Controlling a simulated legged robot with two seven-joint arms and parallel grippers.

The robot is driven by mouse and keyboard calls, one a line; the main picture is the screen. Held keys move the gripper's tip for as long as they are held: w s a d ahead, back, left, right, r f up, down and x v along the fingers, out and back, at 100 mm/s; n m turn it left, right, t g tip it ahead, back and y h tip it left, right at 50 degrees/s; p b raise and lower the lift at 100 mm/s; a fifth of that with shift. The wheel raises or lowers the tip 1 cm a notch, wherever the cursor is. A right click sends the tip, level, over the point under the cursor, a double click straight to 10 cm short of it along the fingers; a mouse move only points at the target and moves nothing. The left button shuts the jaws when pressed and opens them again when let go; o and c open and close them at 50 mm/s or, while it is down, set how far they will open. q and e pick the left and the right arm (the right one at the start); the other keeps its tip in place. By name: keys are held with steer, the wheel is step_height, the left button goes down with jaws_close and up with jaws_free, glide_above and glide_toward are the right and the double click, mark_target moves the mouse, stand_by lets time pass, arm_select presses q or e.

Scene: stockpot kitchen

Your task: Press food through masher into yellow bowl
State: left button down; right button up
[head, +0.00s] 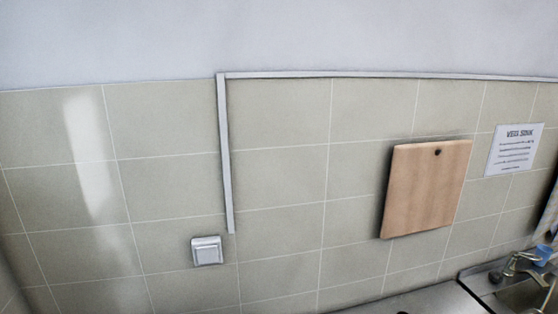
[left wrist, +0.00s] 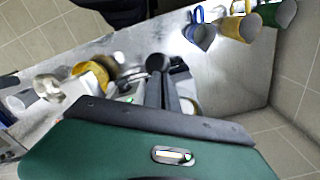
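In the left wrist view, a yellow rounded thing (left wrist: 92,72) stands on the grey counter at the left; it may be the yellow bowl, but it is partly covered and small. A dark piece with a round end and two close bars (left wrist: 160,80) stands up in the middle. I cannot tell whether it is the masher or part of my left gripper. No food is recognizable. Neither gripper shows in the head view, and my right gripper is in no view. I cannot tell whether the left is open or holding something.
In the head view, a wooden board (head: 426,188) hangs on the tiled wall, with a tap (head: 518,262) and sink (head: 525,294) at right.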

arm_select(q)
steer(key=shift+f+b, duration=0.6)
steer(key=shift+f, duration=0.7)
stand_by(4.8)
step_height(320, 180, up, 6)
steer(key=p, duration=0.5)
steer(key=shift+w+f, duration=0.1)
steer(key=shift+f, duration=0.15)
step_height(320, 180, up, 8)
steer(key=p, duration=0.8)
